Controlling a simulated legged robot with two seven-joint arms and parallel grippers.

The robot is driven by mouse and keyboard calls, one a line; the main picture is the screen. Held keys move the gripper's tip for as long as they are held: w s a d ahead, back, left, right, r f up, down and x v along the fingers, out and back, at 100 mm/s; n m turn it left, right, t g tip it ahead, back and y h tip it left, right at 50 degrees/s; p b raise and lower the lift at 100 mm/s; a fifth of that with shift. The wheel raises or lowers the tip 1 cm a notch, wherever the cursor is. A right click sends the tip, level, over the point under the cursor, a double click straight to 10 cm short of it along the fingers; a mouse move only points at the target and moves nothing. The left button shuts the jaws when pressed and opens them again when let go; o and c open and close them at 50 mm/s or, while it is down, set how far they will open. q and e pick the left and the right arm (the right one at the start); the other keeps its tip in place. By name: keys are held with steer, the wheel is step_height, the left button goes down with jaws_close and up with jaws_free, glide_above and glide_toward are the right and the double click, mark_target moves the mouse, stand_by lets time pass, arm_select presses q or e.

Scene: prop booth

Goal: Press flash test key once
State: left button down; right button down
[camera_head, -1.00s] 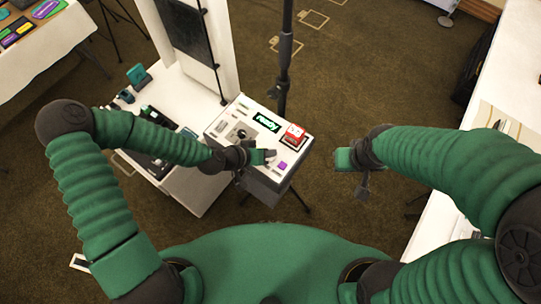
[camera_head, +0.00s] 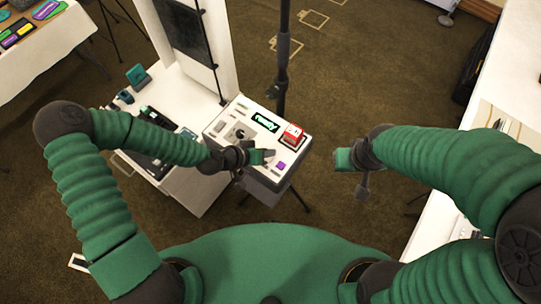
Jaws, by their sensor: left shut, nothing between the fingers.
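A white control box (camera_head: 220,126) stands in the middle on a dark stand. Its top carries a dark display with green-white lettering (camera_head: 265,122), a red block (camera_head: 292,134) with a pale top, a purple key (camera_head: 280,166) and a dark round knob (camera_head: 239,133). Which part is the flash test key I cannot tell. My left gripper (camera_head: 268,156) is shut and empty over the near edge of the box, just left of the purple key. Whether it touches the box is unclear. My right gripper (camera_head: 340,160) hangs over the floor right of the box; its jaws are too small to tell.
A white table (camera_head: 188,98) with small dark devices adjoins the box on the left. A black pole (camera_head: 283,70) rises behind the box. Another white table (camera_head: 515,75) runs along the right edge. Open carpet (camera_head: 370,75) lies between.

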arm_select(q)
steer(key=shift+a+f+b, duration=0.3)
steer(key=shift+a+f, duration=0.05)
steer(key=shift+a, duration=0.1)
steer(key=shift+s+a, duration=0.1)
steer(key=shift+a, duration=0.15)
arm_select(e)
steer(key=shift+a+f, duration=0.2)
steer(key=shift+a, duration=0.3)
arm_select(q)
steer(key=shift+d, duration=0.2)
arm_select(e)
steer(key=shift+d, duration=0.2)
arm_select(q)
steer(key=shift+d+f, duration=0.15)
arm_select(e)
steer(key=shift+d+f, duration=0.2)
